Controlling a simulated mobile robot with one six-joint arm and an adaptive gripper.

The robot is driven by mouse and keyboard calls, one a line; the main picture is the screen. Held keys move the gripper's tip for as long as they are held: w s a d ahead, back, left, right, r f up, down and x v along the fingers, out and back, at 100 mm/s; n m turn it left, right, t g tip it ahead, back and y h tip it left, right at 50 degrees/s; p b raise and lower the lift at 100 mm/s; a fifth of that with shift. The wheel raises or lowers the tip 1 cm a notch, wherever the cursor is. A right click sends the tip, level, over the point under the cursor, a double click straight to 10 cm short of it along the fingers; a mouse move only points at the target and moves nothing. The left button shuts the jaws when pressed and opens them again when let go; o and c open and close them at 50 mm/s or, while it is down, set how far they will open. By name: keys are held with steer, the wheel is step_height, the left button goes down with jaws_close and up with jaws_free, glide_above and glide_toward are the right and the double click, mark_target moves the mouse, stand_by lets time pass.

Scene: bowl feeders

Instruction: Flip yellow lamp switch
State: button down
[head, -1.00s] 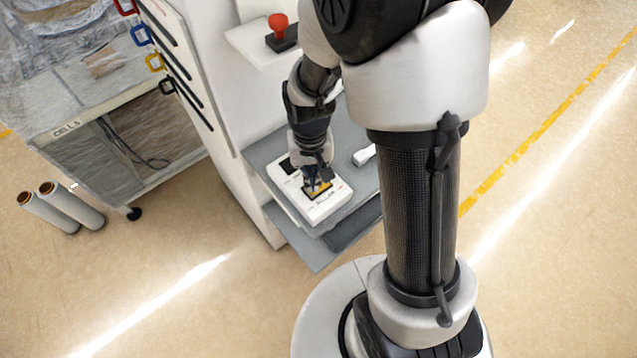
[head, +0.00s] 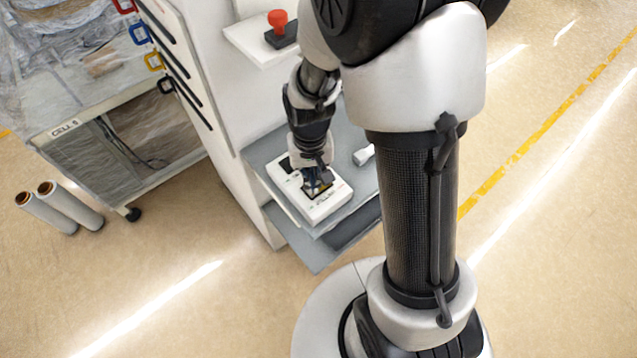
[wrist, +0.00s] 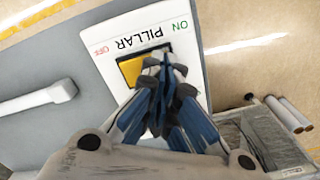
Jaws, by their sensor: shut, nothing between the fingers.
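The switch is a white box (head: 330,204) with a yellow rocker (head: 318,191), lying on a grey shelf. In the wrist view the box (wrist: 195,65) reads PILLAR, with a green ON and a red OFF, all upside down. The yellow rocker (wrist: 131,70) shows on the OFF side; its ON side is hidden behind my fingers. My gripper (head: 318,184) is shut and empty, pointing down at the rocker. In the wrist view its blue and dark fingertips (wrist: 166,66) overlap the rocker's ON side. Contact and the rocker's tilt cannot be told.
A white handle-like piece (head: 363,155) lies on the grey shelf (head: 262,156) beside the box. A red knob (head: 278,20) stands on a higher white ledge. A wrapped cart (head: 120,150) and two rolls (head: 60,205) stand at the left. Floor in front is clear.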

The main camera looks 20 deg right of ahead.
steer(key=shift+f+b, duration=0.4)
steer(key=shift+f, duration=0.15)
steer(key=shift+r, duration=0.1)
step_height(320, 180, up, 7)
steer(key=p, duration=0.5)
steer(key=shift+p, duration=0.35)
stand_by(0.5)
steer(key=s+r+n+t+b, duration=0.2)
steer(key=s+r+t+b, duration=0.2)
steer(key=s+r, duration=1)
steer(key=s+b, duration=0.1)
steer(key=b, duration=0.2)
steer(key=shift+r+t, duration=0.3)
steer(key=shift+r, duration=0.05)
